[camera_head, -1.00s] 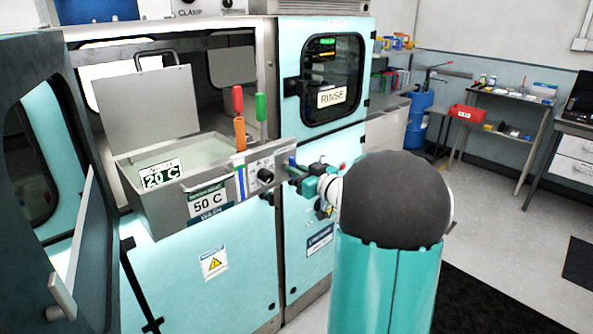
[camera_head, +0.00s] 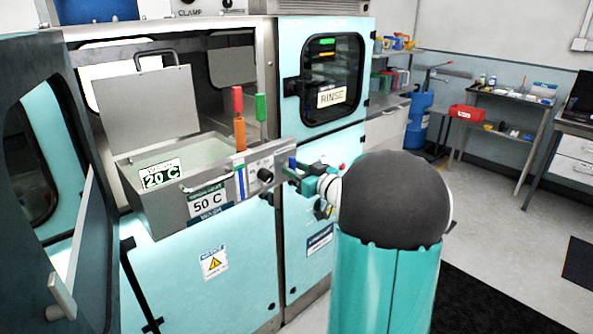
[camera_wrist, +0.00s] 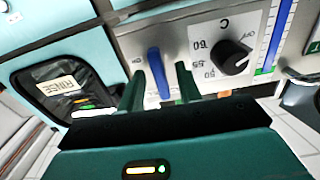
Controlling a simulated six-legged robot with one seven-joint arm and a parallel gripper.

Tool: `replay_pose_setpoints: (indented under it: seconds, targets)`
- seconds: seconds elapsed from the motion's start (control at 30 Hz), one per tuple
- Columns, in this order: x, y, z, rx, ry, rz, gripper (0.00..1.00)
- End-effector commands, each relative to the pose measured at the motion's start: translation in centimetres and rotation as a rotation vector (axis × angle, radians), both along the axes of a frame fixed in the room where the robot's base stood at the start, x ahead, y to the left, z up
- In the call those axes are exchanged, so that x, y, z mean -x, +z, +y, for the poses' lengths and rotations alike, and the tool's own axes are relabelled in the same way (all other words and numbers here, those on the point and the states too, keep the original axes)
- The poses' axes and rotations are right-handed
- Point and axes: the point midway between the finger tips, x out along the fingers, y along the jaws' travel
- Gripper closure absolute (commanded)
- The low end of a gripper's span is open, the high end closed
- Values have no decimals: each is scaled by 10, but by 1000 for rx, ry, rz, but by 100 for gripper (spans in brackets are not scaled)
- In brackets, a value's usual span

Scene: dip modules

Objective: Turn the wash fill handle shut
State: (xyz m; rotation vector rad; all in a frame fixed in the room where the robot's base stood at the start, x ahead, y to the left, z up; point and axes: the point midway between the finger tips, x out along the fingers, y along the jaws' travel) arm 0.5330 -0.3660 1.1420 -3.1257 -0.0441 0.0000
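A blue handle (camera_wrist: 159,75) sits on the steel control panel (camera_wrist: 205,25), and its upper end shows in the head view (camera_head: 292,162). I take it to be the wash fill handle; no label on it is readable. My gripper (camera_wrist: 160,88) is at the panel, with one dark green finger on each side of the blue handle. Gaps show between the handle and both fingers, so the gripper is open around it. It also shows small in the head view (camera_head: 292,174). The handle's near end is partly hidden by my gripper's body.
A black dial (camera_wrist: 231,57) is close beside the fingers. The rinse door (camera_head: 325,75) is closed.

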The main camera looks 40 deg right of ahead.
Motion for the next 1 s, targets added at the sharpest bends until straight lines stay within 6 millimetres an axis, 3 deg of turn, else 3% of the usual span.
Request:
replay_pose_setpoints:
  seconds: [0.13,0.27,0.7,1.0]
  targets:
    - [7,0,-1,1,-2,0,65]
    - [25,0,-2,1,-3,0,65]
    - [118,0,-4,0,-2,-1,65]
    - [139,0,-4,0,0,0,65]
